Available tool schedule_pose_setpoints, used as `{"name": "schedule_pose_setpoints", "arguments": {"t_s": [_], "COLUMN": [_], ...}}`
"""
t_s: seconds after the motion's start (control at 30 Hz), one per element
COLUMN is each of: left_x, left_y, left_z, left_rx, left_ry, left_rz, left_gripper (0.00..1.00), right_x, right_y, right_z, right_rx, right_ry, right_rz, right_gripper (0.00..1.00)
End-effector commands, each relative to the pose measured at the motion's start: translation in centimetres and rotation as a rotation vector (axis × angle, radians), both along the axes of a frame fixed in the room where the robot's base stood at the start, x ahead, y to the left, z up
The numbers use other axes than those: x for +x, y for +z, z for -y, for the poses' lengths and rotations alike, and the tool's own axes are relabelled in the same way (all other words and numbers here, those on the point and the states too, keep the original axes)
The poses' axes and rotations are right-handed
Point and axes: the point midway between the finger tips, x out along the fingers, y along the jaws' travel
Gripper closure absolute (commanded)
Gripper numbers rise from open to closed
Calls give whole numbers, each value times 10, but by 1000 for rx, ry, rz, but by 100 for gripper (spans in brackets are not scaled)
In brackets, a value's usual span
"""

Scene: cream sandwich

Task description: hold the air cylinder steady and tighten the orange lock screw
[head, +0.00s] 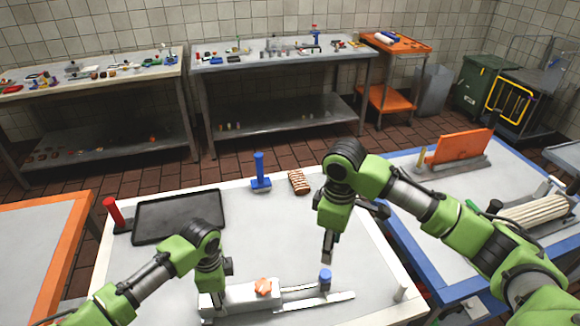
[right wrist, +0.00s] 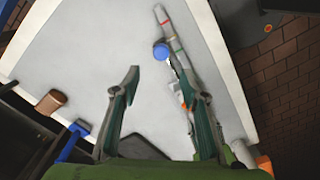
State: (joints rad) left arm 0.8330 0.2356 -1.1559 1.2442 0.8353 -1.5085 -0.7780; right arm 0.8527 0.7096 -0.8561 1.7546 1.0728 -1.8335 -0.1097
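The air cylinder appears to be the pale grey block (head: 238,297) on a long flat rail at the front of the white table. The orange lock screw (head: 263,287) sits on top of it. A blue knob (head: 325,276) stands farther right along the rail and also shows in the right wrist view (right wrist: 161,51). My left gripper (head: 221,283) points down at the block's left part; its fingers are too small to tell contact or opening. My right gripper (head: 329,250) hangs above and beside the blue knob. In the right wrist view its fingers (right wrist: 158,88) are wide apart and empty.
A black tray (head: 178,216), a red-handled tool (head: 113,212), a blue stand (head: 260,180) and a brown ridged block (head: 298,181) occupy the table's back. A small white peg (head: 401,291) stands at the right edge. The middle of the table is clear.

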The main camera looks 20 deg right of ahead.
Motion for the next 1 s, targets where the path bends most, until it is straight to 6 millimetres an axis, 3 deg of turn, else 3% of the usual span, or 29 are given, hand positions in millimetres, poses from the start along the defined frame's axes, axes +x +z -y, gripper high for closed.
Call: {"name": "schedule_pose_setpoints", "arguments": {"t_s": [0.37, 0.7, 1.0], "left_x": [1, 1, 1], "left_y": [-1, 0, 0], "left_z": [-2, -2, -1], "left_rx": [4, 3, 2], "left_ry": [3, 2, 2], "left_rz": [0, 1, 1], "left_gripper": [100, 100, 100], "right_x": [1, 11, 16], "right_y": [-2, -4, -5], "right_z": [-8, -82, -115], "right_rx": [23, 271, 384], "right_ry": [42, 494, 707], "right_rz": [-2, 53, 121], "right_gripper": [51, 51, 51]}}
